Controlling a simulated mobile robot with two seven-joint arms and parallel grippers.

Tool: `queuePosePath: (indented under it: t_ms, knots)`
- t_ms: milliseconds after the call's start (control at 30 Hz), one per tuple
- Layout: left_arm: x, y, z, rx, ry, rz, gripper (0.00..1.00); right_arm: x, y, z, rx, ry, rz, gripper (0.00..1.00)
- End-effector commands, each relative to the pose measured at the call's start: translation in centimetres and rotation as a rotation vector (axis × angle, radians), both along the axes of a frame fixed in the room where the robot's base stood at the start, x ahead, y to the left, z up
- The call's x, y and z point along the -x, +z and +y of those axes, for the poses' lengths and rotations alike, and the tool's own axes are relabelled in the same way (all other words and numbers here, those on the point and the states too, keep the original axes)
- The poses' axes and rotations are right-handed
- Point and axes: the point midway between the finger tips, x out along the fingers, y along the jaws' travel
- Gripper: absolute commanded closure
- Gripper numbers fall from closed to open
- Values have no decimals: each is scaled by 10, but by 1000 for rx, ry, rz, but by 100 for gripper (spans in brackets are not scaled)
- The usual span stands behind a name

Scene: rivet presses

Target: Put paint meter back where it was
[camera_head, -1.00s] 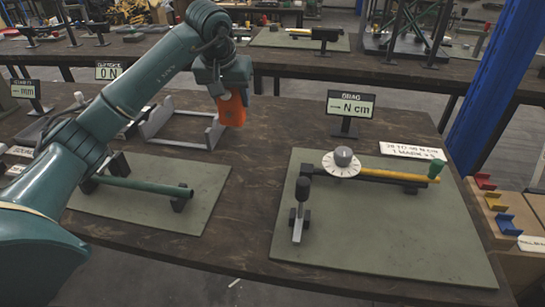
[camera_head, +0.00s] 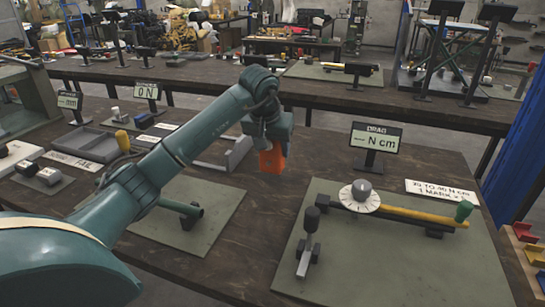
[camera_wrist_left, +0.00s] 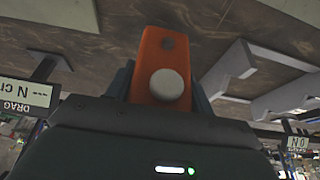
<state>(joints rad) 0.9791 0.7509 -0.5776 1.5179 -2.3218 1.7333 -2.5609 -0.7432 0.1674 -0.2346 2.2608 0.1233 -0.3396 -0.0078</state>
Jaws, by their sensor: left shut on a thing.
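The paint meter appears to be the orange block (camera_head: 271,159), held low in my left gripper (camera_head: 268,146) over the wooden table. In the left wrist view the orange block (camera_wrist_left: 160,55) shows a white round knob, and the gripper fingers (camera_wrist_left: 160,85) are closed on its sides. My right gripper is not in view.
A green mat (camera_head: 350,270) with a dial, yellow rod and black-handled clamp lies at the right. The "N cm" display (camera_head: 375,138) stands behind it. Another mat (camera_head: 225,215) with a green tube lies under my arm. Bare tabletop lies between the mats.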

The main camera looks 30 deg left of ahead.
Motion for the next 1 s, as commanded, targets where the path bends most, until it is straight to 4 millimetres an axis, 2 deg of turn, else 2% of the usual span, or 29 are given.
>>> queuePosePath:
  t_ms: [33, 133, 567, 600, 833, 1000]
  knots:
    - [0, -11, -1, 3, -1, 2, 78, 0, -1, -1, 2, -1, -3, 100]
    - [0, -22, -1, 1, -1, 2, 78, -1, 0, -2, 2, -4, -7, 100]
    - [0, -29, 0, -1, -1, -2, 78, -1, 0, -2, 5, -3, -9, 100]
    - [0, -29, 0, 0, -1, -1, 45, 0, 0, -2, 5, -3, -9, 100]
    - [0, -28, 0, 1, -1, 0, 26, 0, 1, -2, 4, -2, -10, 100]
    - [0, -28, 0, 1, -1, 0, 26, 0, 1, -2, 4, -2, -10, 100]
